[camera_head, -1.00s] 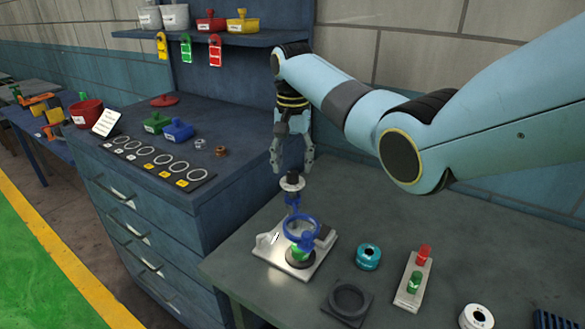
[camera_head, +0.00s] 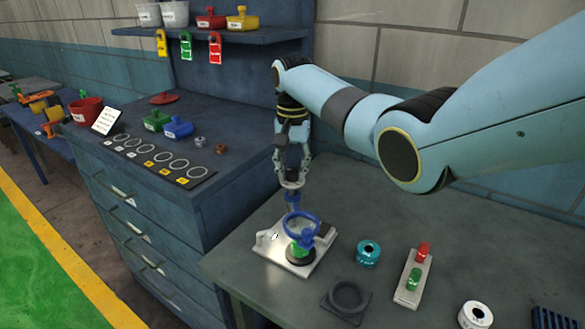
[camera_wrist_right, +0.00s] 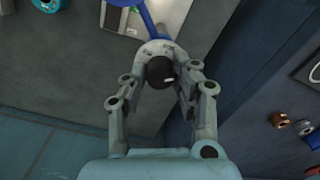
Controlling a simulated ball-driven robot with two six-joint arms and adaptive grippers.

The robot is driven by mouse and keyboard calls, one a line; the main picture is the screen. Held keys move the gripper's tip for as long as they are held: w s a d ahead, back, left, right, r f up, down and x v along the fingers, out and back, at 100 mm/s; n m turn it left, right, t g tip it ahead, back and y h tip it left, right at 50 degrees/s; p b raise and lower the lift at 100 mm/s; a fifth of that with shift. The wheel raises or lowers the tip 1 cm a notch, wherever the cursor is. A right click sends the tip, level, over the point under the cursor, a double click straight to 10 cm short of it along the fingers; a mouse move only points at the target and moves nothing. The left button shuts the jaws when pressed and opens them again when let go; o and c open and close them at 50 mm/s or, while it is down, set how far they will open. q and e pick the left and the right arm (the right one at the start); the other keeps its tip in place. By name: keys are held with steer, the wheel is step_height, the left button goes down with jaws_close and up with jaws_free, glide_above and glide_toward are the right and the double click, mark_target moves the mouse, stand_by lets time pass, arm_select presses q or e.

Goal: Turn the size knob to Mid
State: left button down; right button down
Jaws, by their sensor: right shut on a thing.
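The size knob (camera_wrist_right: 158,69) is a black cap with a short white mark, sitting on a pale round collar (camera_wrist_right: 157,48) behind the blue ring fixture. In the right wrist view the white mark points to the right; lettering on the collar is too small to read. My right gripper (camera_head: 291,181) points down over it, its two fingers shut on the knob from either side. In the head view the fingers mostly hide the knob. The blue ring fixture (camera_head: 287,225) stands on a pale metal plate (camera_head: 272,250). My left gripper is not in view.
A teal ring part (camera_head: 368,254), a dark square block with a ring (camera_head: 347,299), a red and green button box (camera_head: 412,280) and a white round part (camera_head: 476,317) lie right of the plate. The drawer cabinet (camera_head: 180,215) stands close on the left.

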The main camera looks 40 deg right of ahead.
steer(key=shift+r+n+p, duration=0.15)
steer(key=shift+n+p, duration=0.75)
steer(key=shift+n, duration=0.1)
steer(key=n+p, duration=0.1)
steer(key=n, duration=0.1)
steer(key=shift+n+p, duration=0.3)
steer(key=shift+n, duration=0.1)
steer(key=n+p, duration=0.1)
steer(key=n, duration=0.2)
steer(key=shift+w+n+p, duration=0.1)
steer(key=shift+n+p, duration=0.45)
steer(key=shift+n, duration=1.45)
steer(key=c, duration=1)
jaws_free()
